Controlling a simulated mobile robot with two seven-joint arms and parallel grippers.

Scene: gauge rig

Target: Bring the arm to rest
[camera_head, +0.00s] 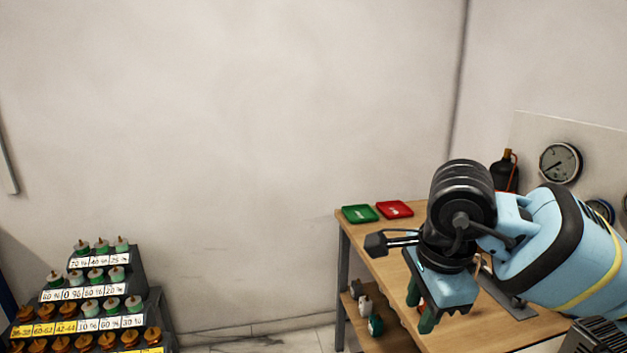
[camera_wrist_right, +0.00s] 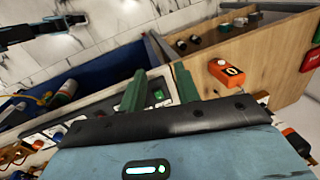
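My right arm comes in from the right in the head view, bent over the wooden table. Its gripper (camera_head: 420,306) points down beside the table's left part, its green fingers apart. In the right wrist view the two green fingers (camera_wrist_right: 160,88) show with a gap between them and nothing held. My left gripper does not show in the head view.
The wooden table (camera_head: 400,258) bears a green tray (camera_head: 359,214), a red tray (camera_head: 395,209) and a dark bottle (camera_head: 505,170). A round gauge (camera_head: 560,162) is on a panel behind. A stepped rack (camera_head: 155,310) with several labelled weights stands left. An orange device (camera_wrist_right: 228,72) shows in the wrist view.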

